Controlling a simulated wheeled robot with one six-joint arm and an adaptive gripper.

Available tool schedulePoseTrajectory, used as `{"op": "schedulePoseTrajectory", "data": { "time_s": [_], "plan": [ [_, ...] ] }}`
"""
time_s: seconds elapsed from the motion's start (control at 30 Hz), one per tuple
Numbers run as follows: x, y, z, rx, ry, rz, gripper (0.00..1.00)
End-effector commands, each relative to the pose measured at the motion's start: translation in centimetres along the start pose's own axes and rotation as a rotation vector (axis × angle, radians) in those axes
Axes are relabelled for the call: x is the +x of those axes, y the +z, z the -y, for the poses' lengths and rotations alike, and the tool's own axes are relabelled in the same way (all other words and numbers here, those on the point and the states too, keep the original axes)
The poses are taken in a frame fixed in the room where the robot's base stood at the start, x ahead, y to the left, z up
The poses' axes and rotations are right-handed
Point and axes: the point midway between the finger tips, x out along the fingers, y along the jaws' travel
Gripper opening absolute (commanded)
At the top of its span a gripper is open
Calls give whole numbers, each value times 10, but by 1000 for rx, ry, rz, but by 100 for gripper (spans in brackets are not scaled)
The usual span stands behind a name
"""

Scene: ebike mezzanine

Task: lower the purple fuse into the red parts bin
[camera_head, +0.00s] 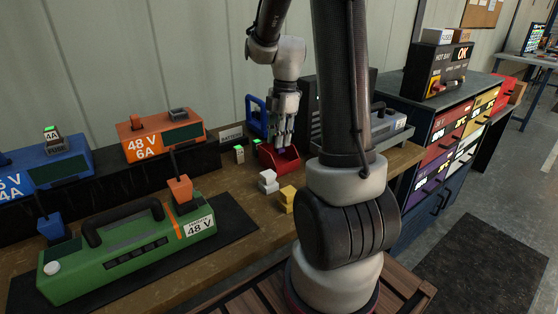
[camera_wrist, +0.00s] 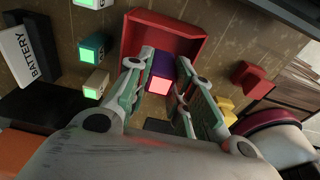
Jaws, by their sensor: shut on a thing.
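My gripper (camera_head: 281,142) points down at the back of the bench. Its two fingers (camera_wrist: 164,100) are shut on the purple fuse (camera_wrist: 161,66), whose near end glows red-pink in the wrist view. The fuse is hard to make out in the head view, hidden by the fingers. The red parts bin (camera_head: 279,160) is an open tray on the wooden bench, just below the fingertips. In the wrist view the bin (camera_wrist: 166,23) shows behind the fuse, which overlaps its near part. I cannot tell whether the fuse's lower end is inside the bin or just above it.
Small blocks with green lit tops (camera_head: 239,154) stand left of the bin. White blocks (camera_head: 268,182) and yellow blocks (camera_head: 288,199) lie in front of it. A blue handled object (camera_head: 256,116) stands behind. A green charger (camera_head: 130,246) and an orange charger (camera_head: 160,136) fill the left.

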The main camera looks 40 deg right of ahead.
Motion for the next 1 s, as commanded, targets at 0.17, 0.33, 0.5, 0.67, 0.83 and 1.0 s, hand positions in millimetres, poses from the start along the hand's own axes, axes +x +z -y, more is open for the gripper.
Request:
{"op": "schedulePoseTrajectory", "data": {
  "time_s": [0.17, 0.33, 0.5, 0.67, 0.83, 1.0],
  "plan": [
    [0, 0, 0, 0, 0, 0, 48],
    [0, 0, 0, 0, 0, 0, 48],
    [-2, 0, 0, 0, 1, 0, 48],
    [-22, 0, -1, 0, 5, 1, 48],
    [-61, 0, -1, 0, 6, 2, 48],
    [-96, 1, -1, 1, 4, 2, 48]
  ]
}}
